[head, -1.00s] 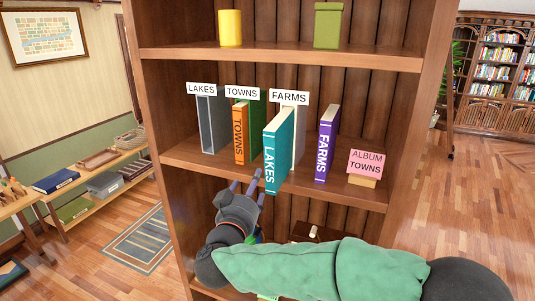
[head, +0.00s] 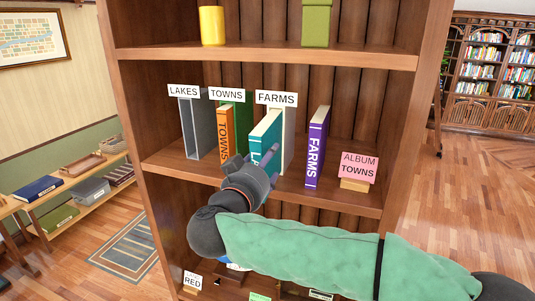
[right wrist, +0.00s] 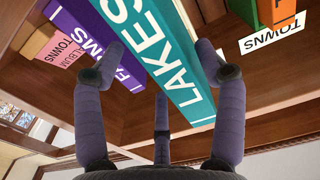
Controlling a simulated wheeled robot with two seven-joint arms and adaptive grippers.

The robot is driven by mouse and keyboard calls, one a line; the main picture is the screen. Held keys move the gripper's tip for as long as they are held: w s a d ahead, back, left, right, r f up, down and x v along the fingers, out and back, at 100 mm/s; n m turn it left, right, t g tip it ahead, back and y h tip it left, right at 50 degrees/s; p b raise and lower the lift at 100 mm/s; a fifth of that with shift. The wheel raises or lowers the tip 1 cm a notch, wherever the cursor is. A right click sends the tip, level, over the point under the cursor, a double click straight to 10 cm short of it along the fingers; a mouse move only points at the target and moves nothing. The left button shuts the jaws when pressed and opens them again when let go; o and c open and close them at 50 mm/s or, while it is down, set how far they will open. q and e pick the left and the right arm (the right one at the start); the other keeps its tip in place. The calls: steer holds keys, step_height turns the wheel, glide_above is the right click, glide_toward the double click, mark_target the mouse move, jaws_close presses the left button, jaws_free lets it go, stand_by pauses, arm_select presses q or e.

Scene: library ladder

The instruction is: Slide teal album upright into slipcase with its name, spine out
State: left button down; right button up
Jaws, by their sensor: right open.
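The teal LAKES album (head: 264,133) stands upright on the middle shelf, in front of the cream FARMS slipcase (head: 288,138), its spine facing out. The grey LAKES slipcase (head: 198,130) stands at the left under its name label and looks empty. My right gripper (head: 255,158) is in front of the teal album and hides its lower spine. In the right wrist view, the open fingers (right wrist: 160,62) lie on either side of the album's spine (right wrist: 165,55), with no clear grip on it. My left gripper is not in view.
The orange TOWNS album (head: 224,130) is in the green TOWNS slipcase (head: 243,106), left of the teal one. The purple FARMS album (head: 317,147) stands to the right, beside a pink ALBUM TOWNS card (head: 359,166). The upper shelf (head: 270,54) is overhead.

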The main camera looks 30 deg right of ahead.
steer(key=p+x, duration=0.1)
steer(key=x, duration=0.5)
steer(key=shift+w+a+r, duration=0.2)
steer(key=shift+w+a, duration=0.05)
steer(key=shift+w, duration=0.05)
jaws_close()
